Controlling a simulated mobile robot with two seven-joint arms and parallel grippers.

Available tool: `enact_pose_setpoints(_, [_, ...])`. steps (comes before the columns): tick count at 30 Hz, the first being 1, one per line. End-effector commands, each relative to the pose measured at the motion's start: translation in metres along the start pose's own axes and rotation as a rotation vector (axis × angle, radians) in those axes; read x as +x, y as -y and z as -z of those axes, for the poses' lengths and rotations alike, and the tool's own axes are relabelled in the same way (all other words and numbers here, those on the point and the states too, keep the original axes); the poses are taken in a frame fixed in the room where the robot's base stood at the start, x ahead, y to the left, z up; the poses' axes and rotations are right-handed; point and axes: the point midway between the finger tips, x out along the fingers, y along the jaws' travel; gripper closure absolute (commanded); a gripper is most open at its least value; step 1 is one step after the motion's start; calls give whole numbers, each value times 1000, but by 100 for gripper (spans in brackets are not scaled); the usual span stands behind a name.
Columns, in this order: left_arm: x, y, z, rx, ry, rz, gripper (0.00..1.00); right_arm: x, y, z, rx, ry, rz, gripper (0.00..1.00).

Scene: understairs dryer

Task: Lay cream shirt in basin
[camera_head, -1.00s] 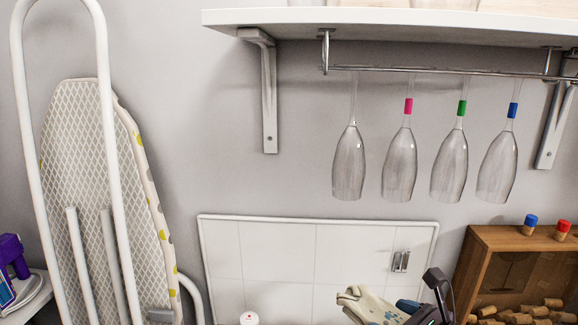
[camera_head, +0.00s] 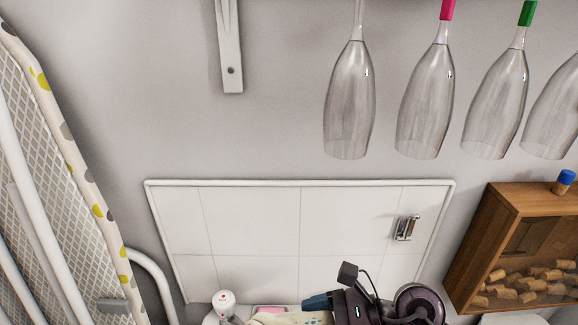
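A strip of cream cloth (camera_head: 285,318), which looks like the cream shirt, shows at the bottom edge of the head view; most of it is cut off. My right gripper (camera_head: 318,302) is dark with blue fingers pointing left, just above and against the cloth. The frame cuts off its lower part, so I cannot tell whether its fingers are closed on the cloth. A white rim at the bottom edge may belong to the basin; its inside is out of view. My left gripper is not in view.
A white knob with a red dot (camera_head: 226,299) and a pink item (camera_head: 270,309) are left of my gripper. Stemmed glasses (camera_head: 350,100) hang above. A wooden cork box (camera_head: 520,245) stands right; an ironing board (camera_head: 60,150) leans left. A white panel (camera_head: 300,235) covers the wall behind.

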Motion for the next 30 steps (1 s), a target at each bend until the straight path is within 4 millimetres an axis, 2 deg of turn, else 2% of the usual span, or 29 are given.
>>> enact_pose_setpoints(1, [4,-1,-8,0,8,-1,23,4,0,9,6,2,-1,50])
enact_pose_setpoints(9, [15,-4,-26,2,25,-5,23,14,0,34,7,2,1,50])
enact_pose_setpoints(16, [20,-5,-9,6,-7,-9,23,16,0,38,2,1,2,50])
enact_pose_setpoints(21, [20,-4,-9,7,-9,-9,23,15,0,38,1,1,3,50])
enact_pose_setpoints(22, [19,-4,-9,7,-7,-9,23,15,0,38,1,1,3,18])
enact_pose_setpoints(26, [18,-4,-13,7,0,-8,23,15,0,38,2,1,3,0])
enact_pose_setpoints(30, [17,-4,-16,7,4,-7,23,16,0,38,2,0,2,0])
